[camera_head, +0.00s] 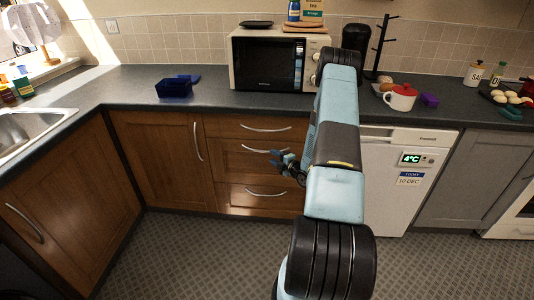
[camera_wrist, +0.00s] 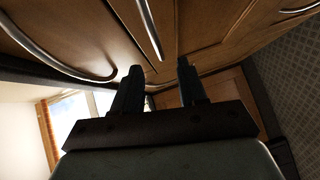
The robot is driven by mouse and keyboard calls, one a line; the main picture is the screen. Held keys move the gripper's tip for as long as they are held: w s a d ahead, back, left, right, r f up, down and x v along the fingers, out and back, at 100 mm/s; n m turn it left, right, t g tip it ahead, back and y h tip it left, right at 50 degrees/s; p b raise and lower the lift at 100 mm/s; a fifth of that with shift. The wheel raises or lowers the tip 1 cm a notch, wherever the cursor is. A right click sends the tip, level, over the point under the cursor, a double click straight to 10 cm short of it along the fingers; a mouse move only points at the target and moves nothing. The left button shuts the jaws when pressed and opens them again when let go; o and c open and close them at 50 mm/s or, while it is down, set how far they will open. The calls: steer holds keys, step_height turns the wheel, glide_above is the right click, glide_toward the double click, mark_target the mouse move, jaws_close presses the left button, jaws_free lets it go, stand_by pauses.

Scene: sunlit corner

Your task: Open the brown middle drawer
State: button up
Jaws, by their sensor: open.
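The brown middle drawer (camera_head: 228,158) is in a stack of three below the counter, and it looks shut. Its curved metal handle (camera_head: 256,149) runs across its front, with the right end near my gripper. In the wrist view the middle handle (camera_wrist: 149,28) shows as a bar ending between the two fingertips in the picture. My gripper (camera_head: 284,161) is open, its fingers (camera_wrist: 159,66) apart, close to the drawer front. Nothing is seen held. I cannot tell whether the fingers touch the handle. My arm hides the right part of the drawer area.
The top drawer handle (camera_head: 266,128) and bottom drawer handle (camera_head: 265,193) stand out above and below. A cupboard (camera_head: 160,160) is to the left, a white dishwasher (camera_head: 395,190) to the right. The tiled floor (camera_head: 200,255) before the drawers is clear.

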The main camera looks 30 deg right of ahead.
steer(key=r+x, duration=0.1)
steer(key=x, duration=0.6)
steer(key=shift+f, duration=0.45)
steer(key=shift+s, duration=0.1)
jaws_close()
